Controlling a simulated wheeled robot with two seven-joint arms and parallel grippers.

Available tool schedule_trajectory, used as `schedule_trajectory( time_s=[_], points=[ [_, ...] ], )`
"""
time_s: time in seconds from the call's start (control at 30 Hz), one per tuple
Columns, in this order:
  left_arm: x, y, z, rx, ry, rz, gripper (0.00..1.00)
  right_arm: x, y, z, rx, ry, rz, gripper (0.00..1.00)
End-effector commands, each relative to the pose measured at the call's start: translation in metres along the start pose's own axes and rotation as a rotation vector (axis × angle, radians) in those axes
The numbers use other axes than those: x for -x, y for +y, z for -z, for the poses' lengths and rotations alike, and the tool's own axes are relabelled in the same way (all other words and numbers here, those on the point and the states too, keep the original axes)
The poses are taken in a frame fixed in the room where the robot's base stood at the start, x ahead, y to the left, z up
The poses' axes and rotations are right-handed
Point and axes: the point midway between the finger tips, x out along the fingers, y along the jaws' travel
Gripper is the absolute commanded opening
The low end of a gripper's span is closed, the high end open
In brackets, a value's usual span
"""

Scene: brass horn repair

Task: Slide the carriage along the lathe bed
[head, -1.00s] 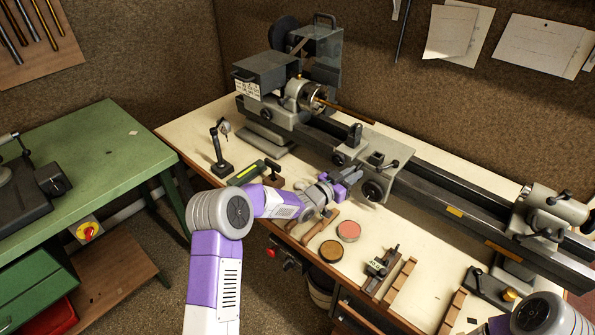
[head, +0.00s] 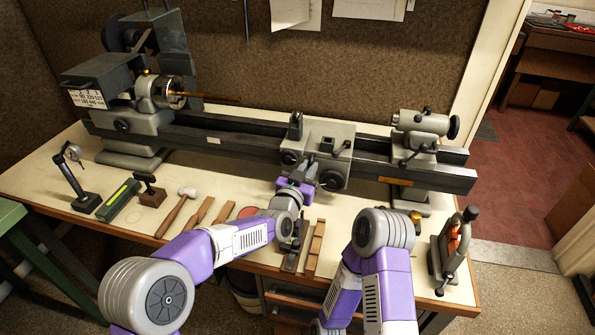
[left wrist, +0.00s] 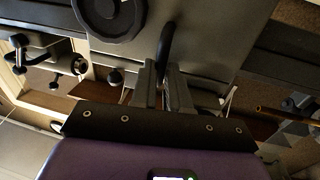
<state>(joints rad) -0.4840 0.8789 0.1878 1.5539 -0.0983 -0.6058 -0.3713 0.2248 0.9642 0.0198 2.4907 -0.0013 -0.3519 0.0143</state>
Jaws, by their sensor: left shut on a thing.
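The grey carriage (head: 334,131) sits on the dark lathe bed (head: 230,142), nearer the tailstock (head: 418,128) than the headstock chuck (head: 170,91). In the left wrist view the fingers (left wrist: 161,90) are shut on a dark upright handle (left wrist: 165,45) in front of the carriage's grey face (left wrist: 205,40). The gripper hides part of that face in the head view. My right arm's links show at the lower right of the head view, but its gripper does not show.
The bench top (head: 225,170) in front of the bed holds a dial stand (head: 75,180), a green level (head: 118,200), a mallet (head: 177,210) and wooden blocks (head: 315,247). A clamp-like tool (head: 453,250) stands at the right end. A short bed stretch is clear between carriage and tailstock.

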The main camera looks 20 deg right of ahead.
Motion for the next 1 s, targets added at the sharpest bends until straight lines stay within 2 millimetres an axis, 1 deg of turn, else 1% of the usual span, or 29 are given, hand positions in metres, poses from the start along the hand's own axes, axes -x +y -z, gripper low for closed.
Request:
schedule_trajectory(
  time_s=[0.03,0.37,0.4,0.47,0.5,0.53,0.87,1.0],
  points=[
    [-0.001,0.028,-0.001,0.030,0.004,-0.038,0.00,-0.001,0.000,0.000,0.000,0.000,0.000,0.00],
    [-0.002,0.029,-0.001,0.029,0.006,-0.038,0.00,-0.001,0.000,0.000,0.000,0.000,0.000,0.00],
    [-0.001,0.029,-0.001,0.030,0.006,-0.037,0.20,-0.001,0.000,0.000,0.000,0.000,0.000,0.00],
    [-0.001,0.028,-0.002,0.028,0.005,-0.037,0.29,-0.001,0.000,0.000,0.000,0.000,0.000,0.00],
    [-0.001,0.028,-0.002,0.027,0.003,-0.038,0.35,-0.001,0.000,0.000,0.000,0.000,0.000,0.00],
    [-0.001,0.028,-0.002,0.026,0.002,-0.038,0.38,-0.001,0.000,0.000,0.000,0.000,0.000,0.00],
    [0.002,0.018,0.001,0.021,0.006,-0.024,0.38,-0.001,0.000,0.000,0.000,0.000,0.000,0.00],
    [0.011,0.018,0.002,0.020,0.006,-0.024,0.38,0.000,0.000,0.000,0.000,0.000,0.000,0.00]
  ],
)
